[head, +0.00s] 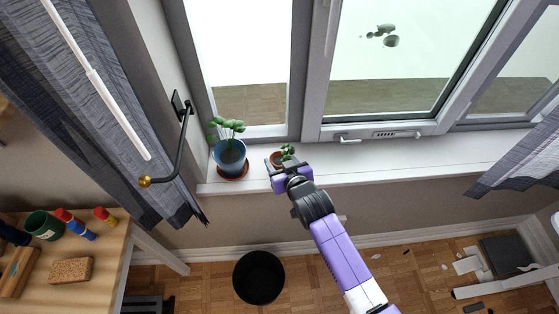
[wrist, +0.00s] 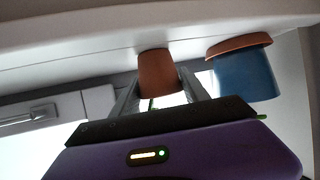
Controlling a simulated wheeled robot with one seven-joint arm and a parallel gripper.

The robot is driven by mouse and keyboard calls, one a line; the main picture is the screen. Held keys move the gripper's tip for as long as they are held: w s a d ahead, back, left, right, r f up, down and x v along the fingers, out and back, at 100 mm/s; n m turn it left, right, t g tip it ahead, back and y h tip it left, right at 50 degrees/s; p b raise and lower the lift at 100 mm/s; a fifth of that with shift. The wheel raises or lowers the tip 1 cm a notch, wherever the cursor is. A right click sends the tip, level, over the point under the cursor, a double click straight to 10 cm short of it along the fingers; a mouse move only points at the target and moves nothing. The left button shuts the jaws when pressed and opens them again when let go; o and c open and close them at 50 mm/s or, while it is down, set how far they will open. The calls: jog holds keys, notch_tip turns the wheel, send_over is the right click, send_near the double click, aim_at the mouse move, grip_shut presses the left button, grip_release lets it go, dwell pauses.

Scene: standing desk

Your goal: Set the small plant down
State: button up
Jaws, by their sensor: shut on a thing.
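The small plant is a terracotta pot (head: 275,158) with green leaves (head: 288,151), at the windowsill (head: 400,163) in the head view. My gripper (head: 283,166) reaches it from the front and is shut on the pot. In the wrist view, where the scene appears upside down, the terracotta pot (wrist: 158,72) is upright relative to the sill between my two fingers (wrist: 165,88). Its base is at or very near the sill surface; I cannot tell whether it touches. Most of its leaves are hidden behind my gripper in the wrist view.
A larger plant in a blue pot (head: 229,158) on a terracotta saucer stands close on the left; the blue pot (wrist: 245,76) also shows in the wrist view. A black curtain holdback (head: 182,145) is farther left. The sill to the right is clear. A black bin (head: 259,278) stands below.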

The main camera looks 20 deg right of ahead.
jog(key=o, duration=1.5)
jog(key=shift+f, duration=0.1)
jog(key=shift+r, duration=0.2)
jog(key=v, duration=1.2)
jog(key=shift+f, duration=0.1)
jog(key=s, duration=1)
jog(key=s+r+t, duration=0.1)
jog(key=s+r, duration=0.5)
jog(key=s, duration=0.5)
jog(key=s+r+t, duration=0.1)
jog(key=s+r, duration=0.5)
jog(key=s, duration=0.6)
jog(key=shift+d+r, duration=0.15)
jog(key=shift+r, duration=0.15)
